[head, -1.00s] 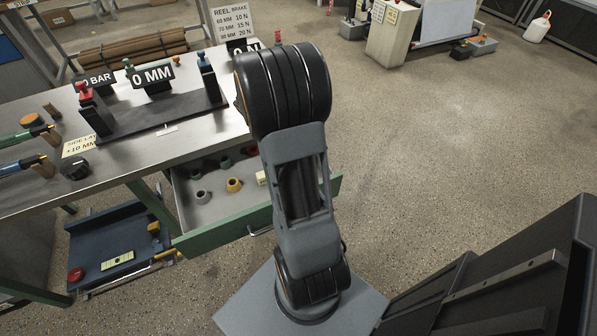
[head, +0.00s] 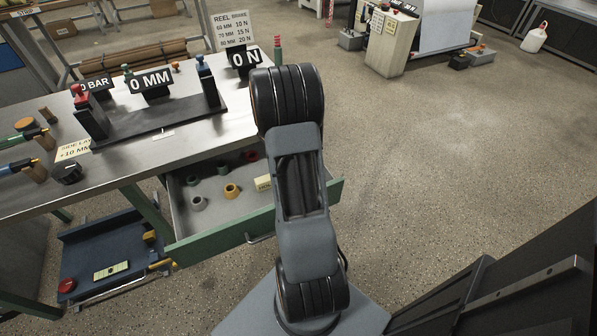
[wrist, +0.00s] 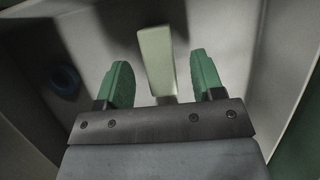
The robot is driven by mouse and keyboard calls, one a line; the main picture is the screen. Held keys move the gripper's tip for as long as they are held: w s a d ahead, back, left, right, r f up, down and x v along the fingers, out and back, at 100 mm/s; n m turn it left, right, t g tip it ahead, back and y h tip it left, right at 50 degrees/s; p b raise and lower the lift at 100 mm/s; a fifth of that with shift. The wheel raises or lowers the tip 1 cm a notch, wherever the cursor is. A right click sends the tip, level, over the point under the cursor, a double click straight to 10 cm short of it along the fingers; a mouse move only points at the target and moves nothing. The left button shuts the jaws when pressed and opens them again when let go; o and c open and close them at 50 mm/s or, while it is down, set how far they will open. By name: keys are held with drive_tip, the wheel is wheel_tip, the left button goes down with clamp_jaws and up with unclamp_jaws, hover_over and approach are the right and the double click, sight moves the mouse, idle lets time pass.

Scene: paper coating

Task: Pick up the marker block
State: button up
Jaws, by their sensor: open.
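The pale cream marker block (head: 263,183) lies in the open drawer in the head view, partly hidden by my arm. Its lettering is too small to read surely. In the wrist view a pale upright block (wrist: 157,62), which looks like the same one, stands between and a little beyond the green fingers of my gripper (wrist: 160,74). The fingers are open, with a gap on each side of the block, and they hold nothing. In the head view my gripper is hidden behind my arm.
The open drawer (head: 215,241) has a green front and grey walls close around my gripper. A blue ring (wrist: 65,80) shows in the wrist view. The steel bench (head: 140,160) overhangs the drawer.

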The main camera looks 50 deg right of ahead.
drive_tip(key=x, duration=0.3)
drive_tip(key=shift+f+b, duration=0.15)
drive_tip(key=shift+b, duration=0.25)
drive_tip(key=shift+c, duration=0.4)
drive_tip(key=c, duration=0.9)
